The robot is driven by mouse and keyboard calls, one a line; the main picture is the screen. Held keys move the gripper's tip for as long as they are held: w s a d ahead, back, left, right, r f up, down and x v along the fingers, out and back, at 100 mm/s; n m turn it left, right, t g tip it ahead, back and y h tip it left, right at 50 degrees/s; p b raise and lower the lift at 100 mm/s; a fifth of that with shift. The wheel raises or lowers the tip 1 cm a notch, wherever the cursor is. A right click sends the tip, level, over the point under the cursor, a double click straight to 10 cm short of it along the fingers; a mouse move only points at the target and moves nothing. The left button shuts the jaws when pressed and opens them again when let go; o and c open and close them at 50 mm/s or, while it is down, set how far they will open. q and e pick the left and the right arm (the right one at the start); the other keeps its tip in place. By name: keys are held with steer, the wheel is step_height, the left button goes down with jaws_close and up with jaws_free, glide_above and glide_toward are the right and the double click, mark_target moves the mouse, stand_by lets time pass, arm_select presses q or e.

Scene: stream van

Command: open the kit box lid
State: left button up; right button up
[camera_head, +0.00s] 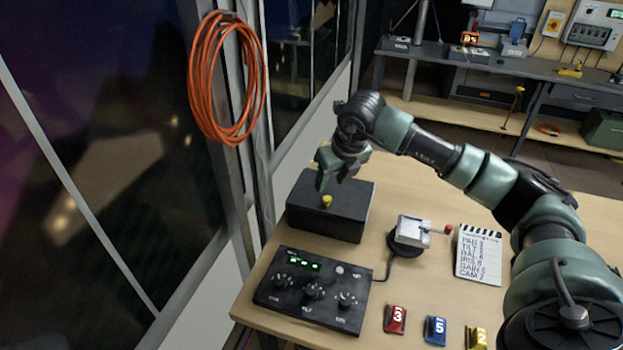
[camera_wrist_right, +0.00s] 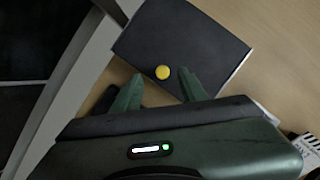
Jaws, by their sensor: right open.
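The kit box (camera_head: 321,222) is a dark, low box with its lid shut, at the back left of the wooden table. In the right wrist view the gripper (camera_wrist_right: 158,84) is open, and the knob (camera_wrist_right: 163,72) shows between and just beyond the two fingertips. The lid (camera_wrist_right: 190,40) fills the upper middle there. I cannot tell whether a finger touches the knob. My left gripper is not in view.
A control panel with dials (camera_head: 312,292) stands in front of the box. A small grey device with a red-tipped lever (camera_head: 412,231) is to the right, beside a notepad (camera_head: 479,254). Numbered blocks (camera_head: 435,330) line the front. An orange cable coil (camera_head: 222,78) hangs at the left.

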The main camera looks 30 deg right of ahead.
mark_target(327, 198)
steer(key=shift+d+f+p, duration=0.1)
steer(key=shift+f+p, duration=0.3)
steer(key=shift+p, duration=0.05)
steer(key=f, duration=0.1)
steer(key=f+p, duration=0.1)
steer(key=shift+s+f, duration=0.35)
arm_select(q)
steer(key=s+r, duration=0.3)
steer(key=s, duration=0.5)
arm_select(e)
steer(key=shift+p+x, duration=0.3)
steer(key=shift+x, duration=0.45)
steer(key=shift+w+f, duration=0.4)
steer(key=shift+w, duration=0.05)
steer(key=shift+w+f, duration=0.2)
steer(key=shift+r, duration=0.1)
steer(key=shift+s, duration=0.15)
steer(key=shift+c, duration=0.6)
jaws_close()
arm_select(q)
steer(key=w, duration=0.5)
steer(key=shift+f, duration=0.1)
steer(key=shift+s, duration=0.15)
